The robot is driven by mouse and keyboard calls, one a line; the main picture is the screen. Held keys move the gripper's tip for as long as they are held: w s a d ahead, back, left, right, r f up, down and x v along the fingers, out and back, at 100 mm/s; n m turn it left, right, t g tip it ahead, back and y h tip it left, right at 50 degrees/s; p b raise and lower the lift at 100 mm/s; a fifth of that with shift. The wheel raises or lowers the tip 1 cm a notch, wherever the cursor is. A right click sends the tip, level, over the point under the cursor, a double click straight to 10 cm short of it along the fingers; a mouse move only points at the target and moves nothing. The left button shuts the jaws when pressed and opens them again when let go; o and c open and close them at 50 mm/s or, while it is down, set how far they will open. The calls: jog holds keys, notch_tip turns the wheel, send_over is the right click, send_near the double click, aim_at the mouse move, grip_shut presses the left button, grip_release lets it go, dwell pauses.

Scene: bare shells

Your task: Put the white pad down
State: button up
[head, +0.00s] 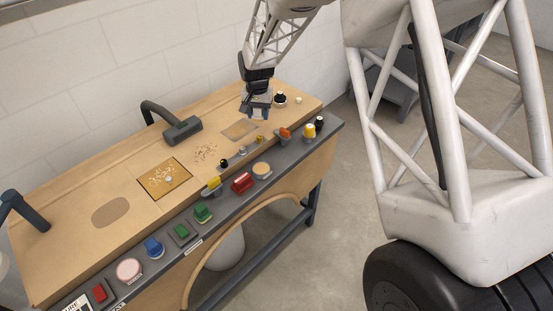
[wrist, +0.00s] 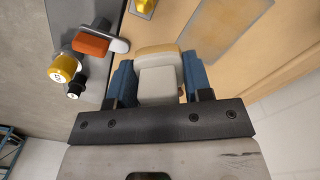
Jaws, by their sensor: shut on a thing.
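The white pad (wrist: 157,84) is a small, pale block with a beige far end, seen in the wrist view. My gripper (wrist: 157,74) is shut on it, one blue finger on each side. In the head view my gripper (head: 257,112) points down over the far right part of the wooden bench top (head: 120,185). The pad is mostly hidden there by the fingers. I cannot tell whether its underside touches the bench.
A brown rectangular patch (head: 239,130) lies just left of my gripper. Along the front edge are an orange-handled switch (head: 285,133), a yellow knob (head: 309,130) and several buttons. A dark knob (head: 280,99) stands close to the right. A dark lamp-like arm (head: 182,130) rises left.

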jog(key=s+d+f+m, duration=0.1)
jog(key=s+d+m, duration=0.1)
jog(key=s, duration=0.6)
jog(key=s+d+f+m, duration=0.2)
jog(key=s+d, duration=0.2)
jog(key=s, duration=0.5)
jog(key=s+d+f+m, duration=0.2)
jog(key=s+d+m, duration=0.1)
jog(key=s, duration=0.5)
jog(key=shift+s+d, duration=0.35)
jog(key=shift+d, duration=0.15)
jog(key=shift+w, duration=0.1)
send_over(277, 160)
jog(key=shift+f, duration=0.75)
jog(key=shift+f, duration=1.75)
jog(key=shift+d+f, duration=0.1)
jog(key=o, duration=1)
jog(key=shift+c, duration=0.2)
